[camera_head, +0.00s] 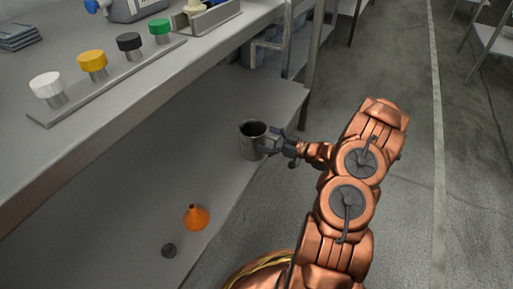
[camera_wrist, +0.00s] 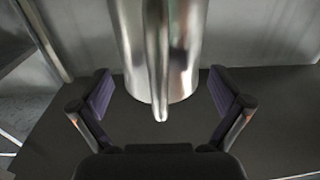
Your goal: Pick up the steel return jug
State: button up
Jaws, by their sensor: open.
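The steel return jug (camera_head: 252,140) stands upright on the lower shelf, near its front edge. My gripper (camera_head: 272,146) is at the jug's right side in the head view, reaching in from the aisle. In the wrist view the jug (camera_wrist: 185,50) fills the upper middle, with its handle (camera_wrist: 158,70) facing the camera. My gripper (camera_wrist: 162,100) is open there, one finger on each side of the jug, with gaps between the fingers and the steel. The jug's top is out of the wrist view.
The upper bench overhangs this shelf and carries a rack (camera_head: 130,85) with white, yellow, black and green knobs. The aisle floor (camera_head: 440,200) on the right is clear.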

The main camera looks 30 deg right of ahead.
aim_at(264, 135)
jog(key=shift+w+a, duration=0.35)
jog(key=shift+w, duration=0.15)
jog(key=c, duration=1.6)
jog(key=shift+r, duration=0.35)
notch_tip(264, 135, up, 4)
jog(key=shift+f+p, duration=0.15)
jog(key=shift+p, duration=1.05)
jog(key=s+a+p, duration=0.1)
jog(key=s+a, duration=0.1)
jog(key=s, duration=0.5)
jog(key=s+a+p, duration=0.2)
jog(key=s+a, duration=0.1)
jog(key=s, duration=0.5)
jog(key=shift+a+r+p, duration=0.15)
jog(key=shift+r+p, duration=0.15)
jog(key=shift+r, duration=0.05)
